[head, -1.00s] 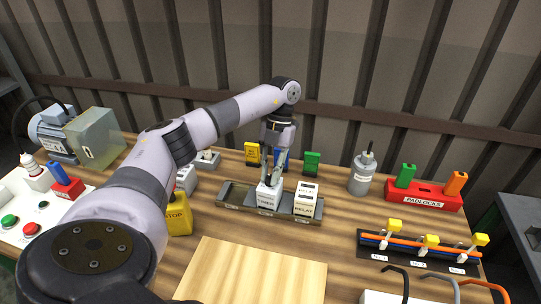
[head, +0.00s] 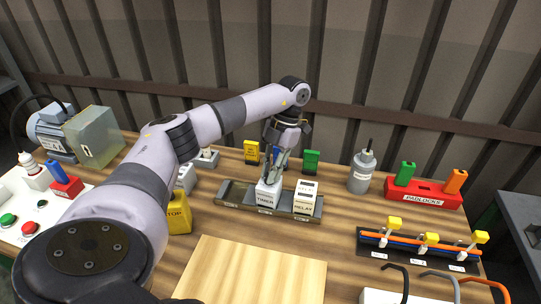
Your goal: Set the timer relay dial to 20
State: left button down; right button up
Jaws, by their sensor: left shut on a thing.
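The timer relay (head: 268,198) is a white block labelled TIMER, standing in the middle of a grey rail tray. My left gripper (head: 271,178) points down onto its top and is shut on the dial there. The dial itself is hidden by the fingers, and its setting cannot be read. A second white block labelled RELAY (head: 306,200) stands to the right of the timer on the same tray. My right gripper is not in view.
The tray (head: 235,195) has an empty stretch left of the timer. A yellow STOP block (head: 179,214) stands at left, a grey cylinder (head: 362,172) and a red padlock rack (head: 422,193) at right. A bare light board (head: 255,270) lies in front.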

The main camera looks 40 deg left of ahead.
pick_arm(q)
jog(key=shift+d+m+t+y, duration=0.15)
jog(key=shift+m+y, duration=0.45)
jog(key=shift+m, duration=1)
jog(key=shift+m+t+y, duration=0.15)
jog(key=shift+m+y, duration=0.45)
jog(key=shift+m, duration=1)
jog(key=shift+s+d+m+t+y+b, duration=0.1)
jog(key=shift+m+t+y+b, duration=0.35)
jog(key=shift+m, duration=1.15)
jog(key=shift+s+m+t+y+b, duration=0.1)
jog(key=shift+m+t+y+b, duration=0.35)
jog(key=shift+m, duration=1.15)
dwell(0.4)
jog(key=c, duration=1.5)
grip_release()
jog(key=v, duration=1.2)
